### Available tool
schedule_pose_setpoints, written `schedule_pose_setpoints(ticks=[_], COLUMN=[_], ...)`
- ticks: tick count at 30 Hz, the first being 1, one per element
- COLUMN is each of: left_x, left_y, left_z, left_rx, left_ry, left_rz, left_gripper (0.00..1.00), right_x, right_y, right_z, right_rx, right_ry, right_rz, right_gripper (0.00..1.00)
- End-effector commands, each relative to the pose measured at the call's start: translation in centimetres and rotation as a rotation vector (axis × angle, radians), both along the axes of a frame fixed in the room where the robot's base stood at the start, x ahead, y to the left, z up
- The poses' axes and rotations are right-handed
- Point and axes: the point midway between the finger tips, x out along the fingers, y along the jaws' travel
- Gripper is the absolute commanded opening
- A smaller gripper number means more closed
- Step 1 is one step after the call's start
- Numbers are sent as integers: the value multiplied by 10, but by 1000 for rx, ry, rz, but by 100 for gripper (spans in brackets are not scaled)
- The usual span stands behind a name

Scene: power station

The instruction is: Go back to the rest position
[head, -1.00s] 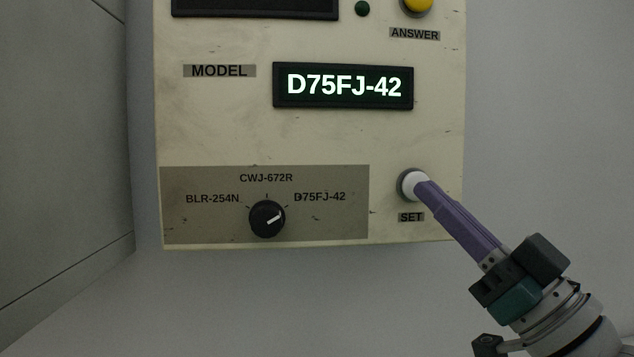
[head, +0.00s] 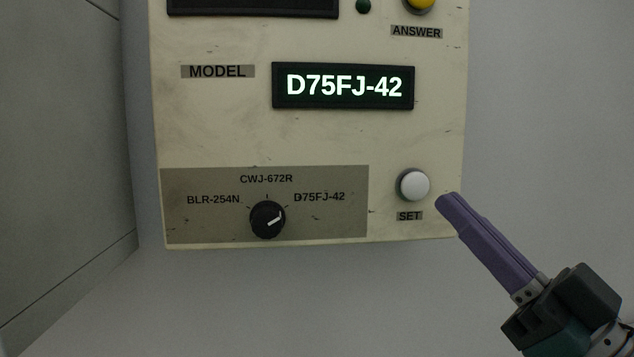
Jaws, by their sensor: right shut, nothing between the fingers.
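My right gripper (head: 447,203) comes in from the lower right, with its purple fingers shut and empty. Its tips are just to the lower right of the white SET button (head: 413,186), apart from it in the picture. My left gripper is not in view.
A cream control panel (head: 220,120) hangs on the grey wall. Its lit display (head: 343,86) reads D75FJ-42. A black knob (head: 267,219) points toward D75FJ-42. A yellow ANSWER button (head: 420,4) is cut by the top edge. The space below the panel is clear.

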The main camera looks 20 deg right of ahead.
Motion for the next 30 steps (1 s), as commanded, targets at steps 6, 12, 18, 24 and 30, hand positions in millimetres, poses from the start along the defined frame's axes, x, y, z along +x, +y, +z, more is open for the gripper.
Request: schedule_pose_setpoints(ticks=[6,12,18,24,30], left_x=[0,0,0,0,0], left_y=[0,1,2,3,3], left_z=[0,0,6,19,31], left_rx=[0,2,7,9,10], left_ry=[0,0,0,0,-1], left_rz=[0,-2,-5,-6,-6], left_gripper=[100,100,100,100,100], right_x=[0,0,11,17,-25], right_y=[0,0,14,46,64], right_z=[0,0,-16,-71,-128], right_rx=[0,0,-20,-111,-239], right_ry=[0,1,148,576,1042], right_rz=[0,0,-20,-73,-117], right_gripper=[0,0,0,0,0])
